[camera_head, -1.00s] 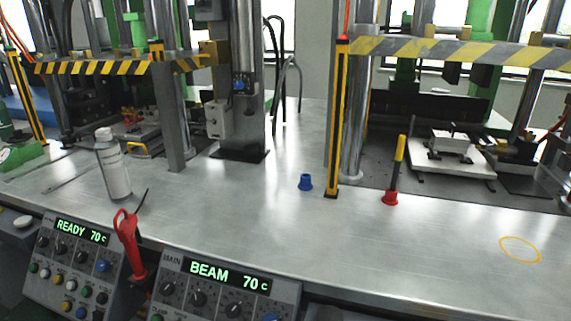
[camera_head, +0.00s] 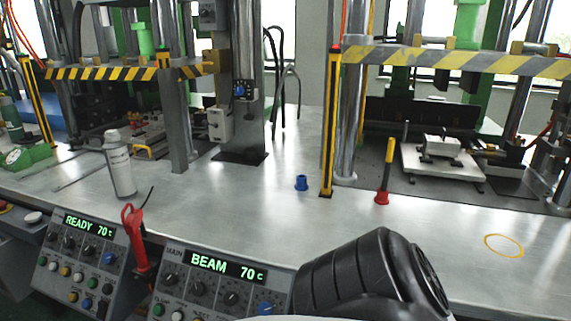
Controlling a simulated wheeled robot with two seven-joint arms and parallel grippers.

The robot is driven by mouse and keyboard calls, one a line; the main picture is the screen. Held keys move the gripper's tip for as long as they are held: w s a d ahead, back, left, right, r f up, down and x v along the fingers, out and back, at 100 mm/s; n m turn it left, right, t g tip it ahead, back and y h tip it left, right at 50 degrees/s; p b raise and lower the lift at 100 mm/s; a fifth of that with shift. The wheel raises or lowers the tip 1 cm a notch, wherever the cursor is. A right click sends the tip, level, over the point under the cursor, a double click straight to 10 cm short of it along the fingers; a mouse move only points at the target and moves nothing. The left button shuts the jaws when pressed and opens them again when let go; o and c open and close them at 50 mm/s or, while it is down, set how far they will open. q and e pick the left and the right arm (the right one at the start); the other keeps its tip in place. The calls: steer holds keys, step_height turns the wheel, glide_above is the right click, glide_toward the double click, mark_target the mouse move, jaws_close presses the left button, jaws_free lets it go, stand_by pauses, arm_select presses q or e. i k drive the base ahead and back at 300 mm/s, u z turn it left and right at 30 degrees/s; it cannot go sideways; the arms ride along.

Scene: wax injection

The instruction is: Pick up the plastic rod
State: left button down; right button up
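A slim rod (camera_head: 389,152) with a yellow upper part and a dark lower part stands nearly upright in a small red holder (camera_head: 382,197) on the metal table. It looks like the plastic rod; its lower end is hidden in the holder. A black rounded link of my arm shows at the bottom right, in front of the table and apart from the rod. Neither gripper shows in the view.
A blue holder (camera_head: 302,183) stands left of a yellow-black post (camera_head: 329,130). A spray bottle (camera_head: 120,165), a red-handled tool (camera_head: 135,240) and control panels (camera_head: 215,285) are at left. A yellow ring (camera_head: 504,246) marks clear table at right.

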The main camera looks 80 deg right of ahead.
mark_target(391, 145)
steer(key=k, duration=1.1)
steer(key=z, duration=0.25)
